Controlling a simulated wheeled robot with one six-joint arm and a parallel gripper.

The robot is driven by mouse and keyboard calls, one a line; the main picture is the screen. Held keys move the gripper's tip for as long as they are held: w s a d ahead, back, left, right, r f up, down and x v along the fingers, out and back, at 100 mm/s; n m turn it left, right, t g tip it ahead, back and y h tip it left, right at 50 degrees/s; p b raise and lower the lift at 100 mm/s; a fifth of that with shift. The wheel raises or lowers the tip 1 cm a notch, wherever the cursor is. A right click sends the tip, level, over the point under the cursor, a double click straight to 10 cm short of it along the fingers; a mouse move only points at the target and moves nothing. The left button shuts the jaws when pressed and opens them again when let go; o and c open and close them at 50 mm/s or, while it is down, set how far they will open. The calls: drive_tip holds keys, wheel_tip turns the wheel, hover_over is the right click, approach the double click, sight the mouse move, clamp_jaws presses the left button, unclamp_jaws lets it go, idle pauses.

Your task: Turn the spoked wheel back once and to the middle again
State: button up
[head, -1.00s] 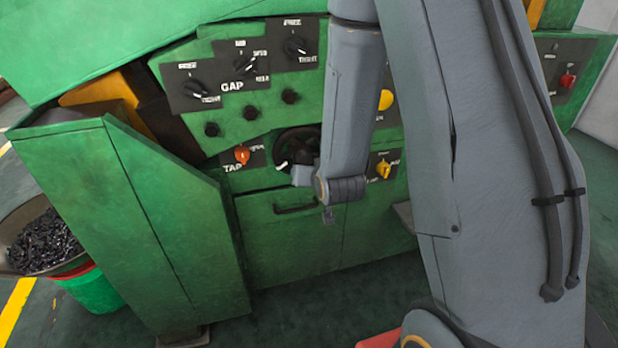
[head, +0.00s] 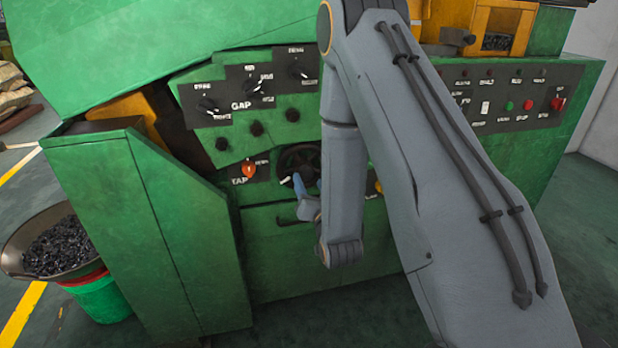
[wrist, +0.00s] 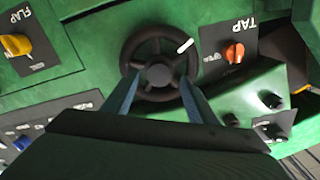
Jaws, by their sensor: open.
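The spoked wheel (head: 298,158) is a dark round handwheel on the green machine front, right of the TAP panel; my gripper partly hides it in the head view. In the wrist view the wheel (wrist: 158,46) faces me, with a white mark at its upper right. My gripper (wrist: 160,78) is open, one blue finger toward each side of the wheel's lower half. I cannot tell whether the fingers touch the rim. In the head view my gripper (head: 299,184) is just in front of the wheel's lower part.
An orange TAP knob (wrist: 234,52) sits beside the wheel, and a yellow FLAP knob (wrist: 14,46) lies on its other side. A GAP panel (head: 250,84) with dials is above. A green slanted guard (head: 140,225) stands left, beside a pan of dark parts (head: 65,247).

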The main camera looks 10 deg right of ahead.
sight(307, 176)
drive_tip(key=shift+w, duration=1.9)
drive_tip(key=shift+d, duration=0.1)
clamp_jaws()
